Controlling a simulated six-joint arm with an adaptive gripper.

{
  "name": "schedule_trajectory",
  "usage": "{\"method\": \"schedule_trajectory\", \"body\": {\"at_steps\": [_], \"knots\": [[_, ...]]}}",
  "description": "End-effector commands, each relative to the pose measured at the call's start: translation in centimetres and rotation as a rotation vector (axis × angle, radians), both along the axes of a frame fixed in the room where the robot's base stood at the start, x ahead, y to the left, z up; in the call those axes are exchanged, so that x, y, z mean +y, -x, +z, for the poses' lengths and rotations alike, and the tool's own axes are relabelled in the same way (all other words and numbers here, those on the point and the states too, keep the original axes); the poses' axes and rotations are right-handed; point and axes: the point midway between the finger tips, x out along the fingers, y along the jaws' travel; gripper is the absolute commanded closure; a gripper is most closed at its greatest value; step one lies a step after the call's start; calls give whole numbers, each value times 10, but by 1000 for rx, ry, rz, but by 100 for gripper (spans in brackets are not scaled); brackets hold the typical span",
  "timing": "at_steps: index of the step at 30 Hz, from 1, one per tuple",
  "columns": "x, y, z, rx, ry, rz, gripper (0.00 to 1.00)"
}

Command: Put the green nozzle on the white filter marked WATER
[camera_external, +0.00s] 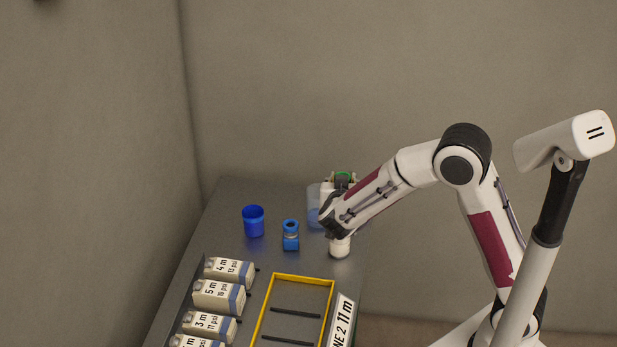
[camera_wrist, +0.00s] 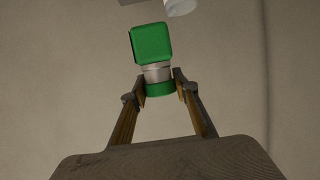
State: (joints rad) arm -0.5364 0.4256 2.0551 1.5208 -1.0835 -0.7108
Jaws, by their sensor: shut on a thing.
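The green nozzle (camera_wrist: 151,43) is between the two fingers of my gripper (camera_wrist: 160,88) in the wrist view. It has a squarish green head, a pale grey neck and a green collar, and the fingers are shut on the collar. In the external view a little green of the nozzle (camera_external: 343,175) shows above my wrist, with my gripper (camera_external: 341,182) largely hidden by my arm. The gripper appears to point away from this camera. I cannot make out a white filter marked WATER.
A translucent bluish container (camera_external: 314,206) stands beside my wrist, partly hidden. A blue cup (camera_external: 253,221) and a blue fitting (camera_external: 291,236) stand on the dark table (camera_external: 270,258). Several labelled pale cartons (camera_external: 220,295) line the left edge, beside a yellow frame (camera_external: 262,310).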

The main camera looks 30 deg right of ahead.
Motion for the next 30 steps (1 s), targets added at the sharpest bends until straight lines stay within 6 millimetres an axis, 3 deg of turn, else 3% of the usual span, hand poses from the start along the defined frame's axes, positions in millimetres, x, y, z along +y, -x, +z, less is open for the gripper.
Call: {"method": "schedule_trajectory", "body": {"at_steps": [15, 30], "knots": [[0, 0, -55, 1, 3, 0, 98], [0, 0, -61, 0, 1, 0, 98]]}}
